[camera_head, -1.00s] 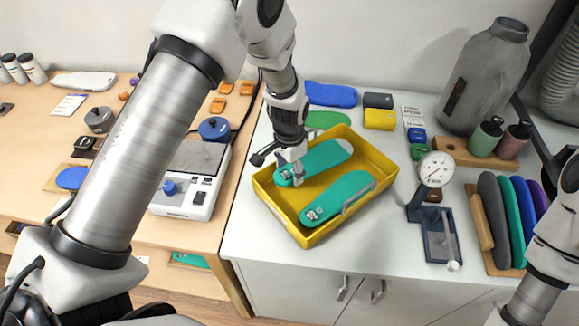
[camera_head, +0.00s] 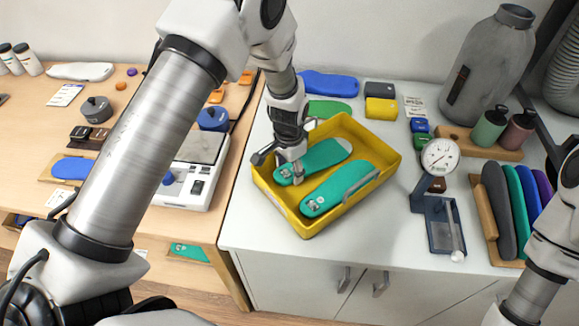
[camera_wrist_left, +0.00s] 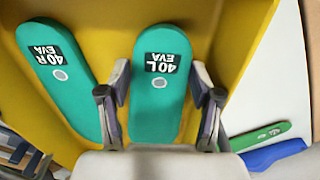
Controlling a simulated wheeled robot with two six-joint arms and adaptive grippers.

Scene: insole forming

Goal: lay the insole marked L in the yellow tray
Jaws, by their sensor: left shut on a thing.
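The green insole marked 40 L (camera_head: 326,155) is inside the yellow tray (camera_head: 385,181), along its back side; it also shows in the left wrist view (camera_wrist_left: 160,88). My left gripper (camera_head: 293,171) is over its near-left end, with one finger along each long edge, shut on it. In the left wrist view the fingers (camera_wrist_left: 160,105) straddle it. I cannot tell if its underside touches the tray floor. A second green insole, marked 40 R (camera_wrist_left: 56,75), lies beside it in the tray, toward the front (camera_head: 338,188). My right gripper is out of view.
A white scale (camera_head: 185,185) stands left of the tray, on the wooden table. A dial gauge (camera_head: 441,157) and a rack of upright insoles (camera_head: 497,210) stand to the right. Green (camera_head: 328,110) and blue (camera_head: 330,84) insole-shaped pieces lie behind. The white counter in front is clear.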

